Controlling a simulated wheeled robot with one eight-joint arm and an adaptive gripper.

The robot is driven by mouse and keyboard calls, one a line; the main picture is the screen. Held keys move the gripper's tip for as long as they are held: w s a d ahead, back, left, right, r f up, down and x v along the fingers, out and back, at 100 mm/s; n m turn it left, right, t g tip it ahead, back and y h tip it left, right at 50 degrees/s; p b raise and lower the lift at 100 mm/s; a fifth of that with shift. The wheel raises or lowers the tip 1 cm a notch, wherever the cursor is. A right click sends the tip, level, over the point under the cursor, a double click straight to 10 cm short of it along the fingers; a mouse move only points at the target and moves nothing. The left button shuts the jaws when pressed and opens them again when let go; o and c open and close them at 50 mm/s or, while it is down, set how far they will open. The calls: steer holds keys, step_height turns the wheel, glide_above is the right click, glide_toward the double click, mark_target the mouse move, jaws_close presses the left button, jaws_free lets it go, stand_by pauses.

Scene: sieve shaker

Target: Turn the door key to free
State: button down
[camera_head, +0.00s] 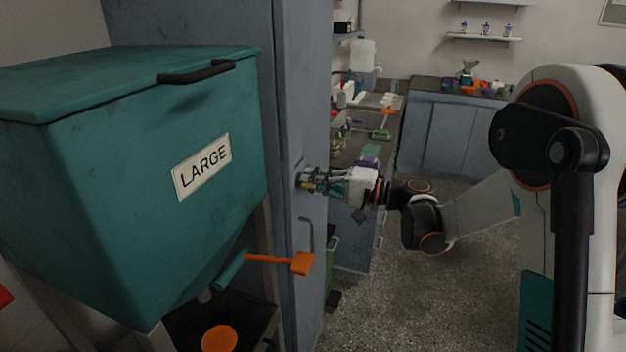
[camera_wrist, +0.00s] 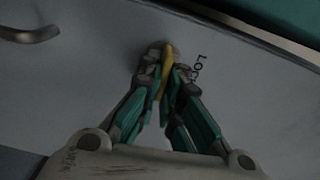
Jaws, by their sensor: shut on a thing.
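The key (camera_wrist: 166,62) is a narrow yellow piece at the door face. In the wrist view it stands between my fingertips, tilted slightly from upright. My gripper (camera_head: 310,182) reaches the door from the right and is shut on the key, with its green and grey fingers on both sides. The tall grey-blue door (camera_head: 309,130) is flush in its cabinet. Dark lettering starting "LOC" (camera_wrist: 199,64) lies just right of the key in the wrist view; the rest is hidden by a finger. The lock itself is mostly covered by my fingertips.
A bent metal door handle (camera_head: 307,235) is below the key. A teal hopper marked LARGE (camera_head: 120,150), with an orange-ended lever (camera_head: 301,263), stands in the left foreground. A cluttered bench (camera_head: 350,155) lies behind my gripper. The floor at right is clear.

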steer(key=shift+f+m, duration=0.1)
steer(key=shift+m, duration=0.4)
steer(key=c, duration=1.8)
jaws_free()
steer(key=v, duration=1.2)
